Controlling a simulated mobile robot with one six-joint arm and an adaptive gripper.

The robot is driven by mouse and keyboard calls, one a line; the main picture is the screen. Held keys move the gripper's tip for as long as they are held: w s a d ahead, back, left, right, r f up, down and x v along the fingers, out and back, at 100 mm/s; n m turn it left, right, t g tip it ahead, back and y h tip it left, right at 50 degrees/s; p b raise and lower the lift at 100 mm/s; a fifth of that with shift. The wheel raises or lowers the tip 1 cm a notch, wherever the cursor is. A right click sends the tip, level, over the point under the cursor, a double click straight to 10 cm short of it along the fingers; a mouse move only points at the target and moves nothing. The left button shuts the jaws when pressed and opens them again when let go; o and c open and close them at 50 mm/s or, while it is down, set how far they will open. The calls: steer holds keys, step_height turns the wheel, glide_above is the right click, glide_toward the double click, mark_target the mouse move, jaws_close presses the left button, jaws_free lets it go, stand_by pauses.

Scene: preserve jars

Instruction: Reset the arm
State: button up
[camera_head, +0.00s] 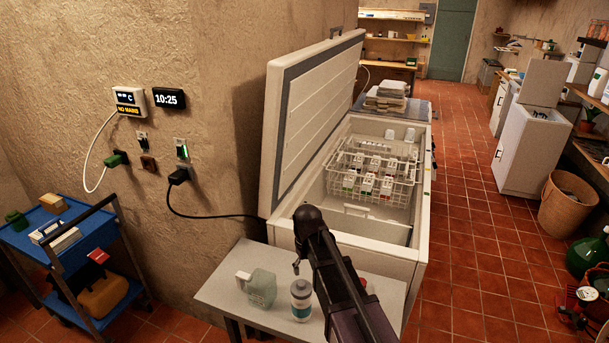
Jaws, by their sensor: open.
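My dark arm rises from the bottom of the head view, over the small grey table (225,292), to a rounded joint in front of the chest freezer (375,258). My gripper (297,266) shows only as a small dark piece hanging just left of the arm, above the table. It is open, and nothing shows in it. Much of it is hidden by the arm. The freezer lid (312,110) stands open, and a white wire basket (345,190) with several jars sits inside.
A blue trolley (75,240) is at left. A black plug (179,176) and a green plug (116,159) are at the wall.

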steer(key=s+d+m, duration=0.5)
steer(key=s+d, duration=0.7)
steer(key=d, duration=0.5)
steer(key=shift+s, duration=0.2)
stand_by(0.9)
